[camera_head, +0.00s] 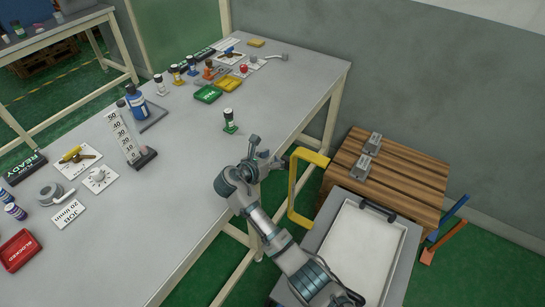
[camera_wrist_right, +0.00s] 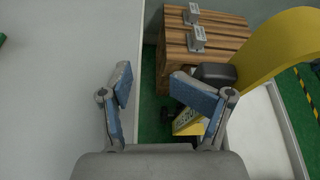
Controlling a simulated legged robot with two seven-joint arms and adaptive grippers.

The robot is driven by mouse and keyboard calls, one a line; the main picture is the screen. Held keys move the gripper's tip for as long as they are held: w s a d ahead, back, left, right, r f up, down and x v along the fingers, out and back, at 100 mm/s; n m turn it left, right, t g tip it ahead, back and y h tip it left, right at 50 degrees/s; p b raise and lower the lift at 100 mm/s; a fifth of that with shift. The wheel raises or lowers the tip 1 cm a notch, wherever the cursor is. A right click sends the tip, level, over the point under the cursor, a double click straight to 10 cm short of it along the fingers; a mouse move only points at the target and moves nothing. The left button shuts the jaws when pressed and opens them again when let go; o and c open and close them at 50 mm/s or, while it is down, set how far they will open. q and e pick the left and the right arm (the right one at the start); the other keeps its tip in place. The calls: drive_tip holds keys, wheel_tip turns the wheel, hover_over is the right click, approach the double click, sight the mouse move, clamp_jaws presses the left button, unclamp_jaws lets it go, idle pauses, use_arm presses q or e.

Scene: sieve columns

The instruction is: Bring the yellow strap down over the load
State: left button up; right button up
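The yellow strap (camera_head: 292,184) is a stiff bracket-shaped bar standing upright beside the left edge of the white tray. In the right wrist view the strap (camera_wrist_right: 268,52) arches at the right, partly behind one finger. My right gripper (camera_head: 266,152) is at the table's right edge, just left of the strap. In the wrist view the right gripper (camera_wrist_right: 152,92) has its fingers apart with nothing between them. I cannot tell whether the right finger touches the strap. Which object is the load is unclear; two grey blocks (camera_head: 370,146) sit on a wooden-slatted crate. My left gripper is not in view.
The white tray (camera_head: 352,262) has a dark handle and stands before the crate (camera_head: 412,178). Blue (camera_head: 450,214) and orange (camera_head: 443,243) bars lean at the right. The grey table (camera_head: 190,185) holds small bottles and trays; its right front area is clear.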

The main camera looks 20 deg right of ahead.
drive_tip(key=v, duration=1.1)
drive_tip(key=shift+a, duration=0.35)
